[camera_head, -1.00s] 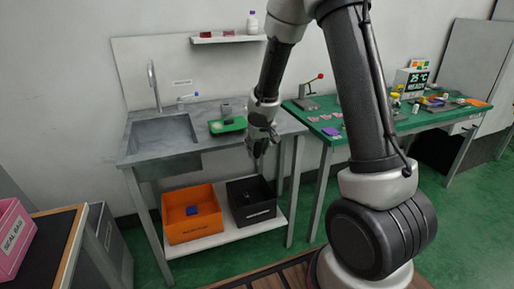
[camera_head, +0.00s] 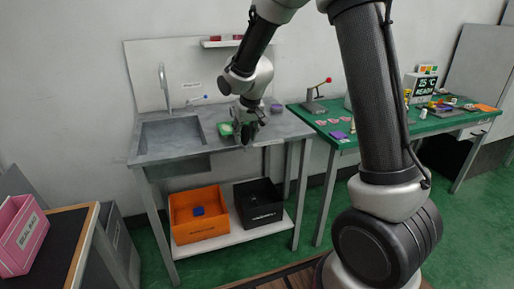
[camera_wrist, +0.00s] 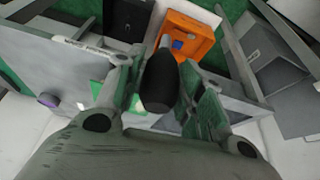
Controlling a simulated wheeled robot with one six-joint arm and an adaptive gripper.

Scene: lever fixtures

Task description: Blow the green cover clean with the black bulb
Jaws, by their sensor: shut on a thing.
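My gripper (camera_head: 247,132) is at the front edge of the grey sink bench, just right of the green cover (camera_head: 226,128). In the wrist view my gripper (camera_wrist: 158,78) is shut on the black bulb (camera_wrist: 159,82), which sits between the two fingers. A grey tip points away from the palm, toward the top of that picture. The green cover also shows in part in the wrist view (camera_wrist: 103,95), behind the left finger. My gripper hides part of the cover in the head view. Any dirt on the cover is too small to tell.
The sink (camera_head: 170,137) is left of the cover; a purple-topped object (camera_head: 276,108) stands to its right. An orange bin (camera_head: 199,213) and a black bin (camera_head: 259,203) stand on the shelf below. A green table (camera_head: 350,122) with several fixtures stands right.

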